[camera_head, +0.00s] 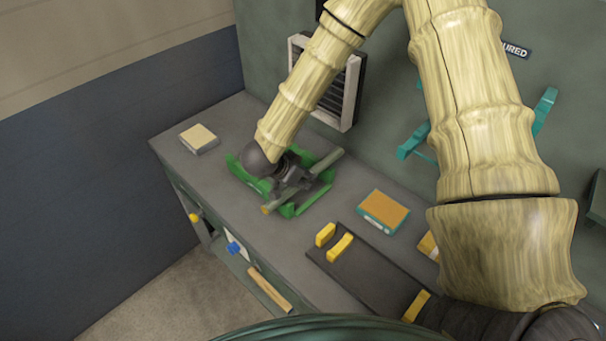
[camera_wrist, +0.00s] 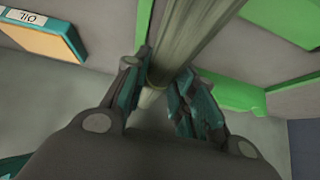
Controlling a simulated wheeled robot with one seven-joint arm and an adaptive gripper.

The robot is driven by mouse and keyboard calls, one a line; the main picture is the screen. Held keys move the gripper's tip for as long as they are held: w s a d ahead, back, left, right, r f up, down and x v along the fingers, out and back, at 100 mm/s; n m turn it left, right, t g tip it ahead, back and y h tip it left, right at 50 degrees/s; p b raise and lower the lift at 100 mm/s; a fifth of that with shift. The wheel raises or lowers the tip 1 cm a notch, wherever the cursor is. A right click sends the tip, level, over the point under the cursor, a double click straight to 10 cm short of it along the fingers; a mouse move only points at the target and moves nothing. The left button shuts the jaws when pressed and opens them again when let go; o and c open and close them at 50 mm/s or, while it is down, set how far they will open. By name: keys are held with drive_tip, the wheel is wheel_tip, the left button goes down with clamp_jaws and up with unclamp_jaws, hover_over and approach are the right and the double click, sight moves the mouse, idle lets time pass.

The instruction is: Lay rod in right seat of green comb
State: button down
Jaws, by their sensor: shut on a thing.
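The rod (camera_head: 327,163) is a long pale olive bar with an orange-brown near end. My gripper (camera_head: 291,183) is shut on it and holds it across the green comb (camera_head: 318,196) on the bench. In the wrist view the rod (camera_wrist: 203,35) runs from between my fingers (camera_wrist: 160,88) toward the top edge. Green comb parts (camera_wrist: 236,95) show to its right there. My wrist covers the comb's left part and middle in the head view. I cannot tell whether the rod touches a seat.
An orange-topped teal block (camera_head: 383,209) lies right of the comb. A dark board (camera_head: 365,262) with yellow supports (camera_head: 341,247) is nearer me. A pale block (camera_head: 199,138) sits at the bench's far left. A white-framed vent (camera_head: 340,95) is on the wall behind.

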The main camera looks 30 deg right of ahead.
drive_tip(key=shift+f, duration=0.35)
drive_tip(key=c, duration=1.1)
unclamp_jaws()
drive_tip(key=v, duration=1.1)
drive_tip(key=shift+s+a+r, duration=0.2)
drive_tip(key=shift+a+r, duration=0.1)
drive_tip(key=shift+r, duration=0.05)
